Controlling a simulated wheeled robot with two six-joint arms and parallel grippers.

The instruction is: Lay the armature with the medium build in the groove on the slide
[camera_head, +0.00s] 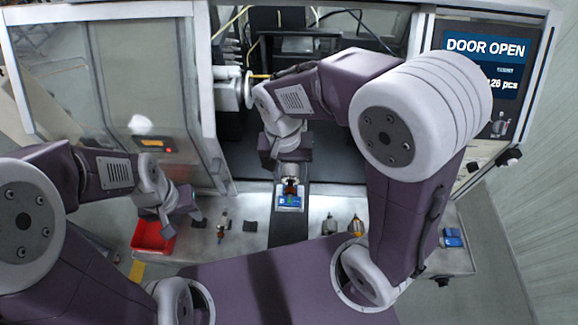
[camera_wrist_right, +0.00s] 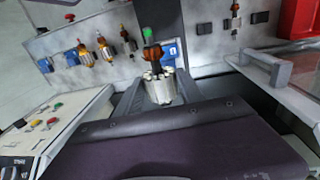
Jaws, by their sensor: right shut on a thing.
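My right gripper (camera_head: 290,178) is shut on an armature (camera_wrist_right: 158,80) and holds it over the slide. This armature has a silver core, a copper-brown winding and a green tip. The slide is a dark strip (camera_head: 288,230) with a blue-and-white block (camera_head: 290,205) on it. The block also shows behind the armature in the right wrist view (camera_wrist_right: 171,50). The groove is hidden, so I cannot tell whether the armature touches it. Other armatures stand on the bench: one to the left (camera_head: 221,228) and others to the right (camera_head: 329,226). My left gripper (camera_head: 180,216) is open and empty.
A red bin (camera_head: 152,237) sits at the bench's left, below my left gripper. Dark holders (camera_head: 250,226) stand along the bench, with blue parts (camera_head: 452,238) at the far right. The machine door stands open behind, its screen (camera_head: 485,62) reading DOOR OPEN.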

